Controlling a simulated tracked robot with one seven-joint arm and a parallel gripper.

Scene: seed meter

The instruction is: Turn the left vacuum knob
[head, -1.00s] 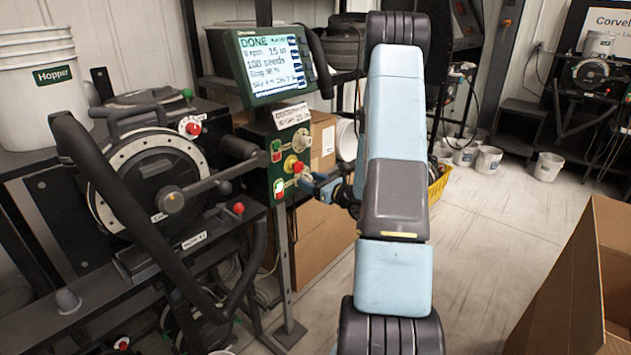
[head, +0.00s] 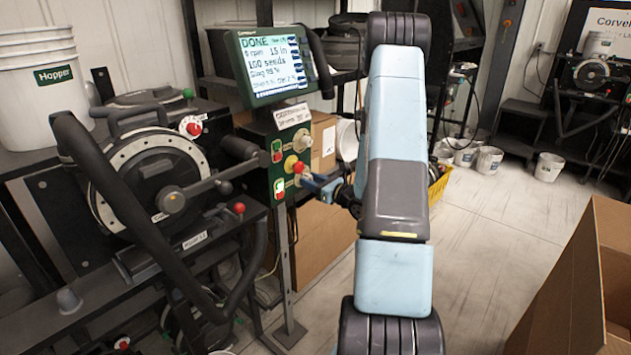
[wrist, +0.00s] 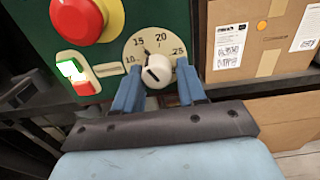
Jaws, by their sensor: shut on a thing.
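A cream knob (wrist: 156,72) with a slanted dark mark sits on a round dial (wrist: 138,49) numbered 10 to 25, on the green control panel (head: 268,180). My gripper (wrist: 158,75) is shut on this knob in the wrist view, one blue finger on each side. In the head view my gripper (head: 315,184) is at the panel's lower right, and its fingers partly hide the knob. Another cream knob (head: 301,139) is higher on the panel, clear of my gripper. I cannot read a label saying which knob is left vacuum.
A red stop button on a yellow collar (wrist: 80,17) is close to the left of my fingers. A lit green and red switch (wrist: 75,75) is below it. The screen (head: 272,65) reads DONE. Cardboard boxes (head: 318,240) stand behind the panel.

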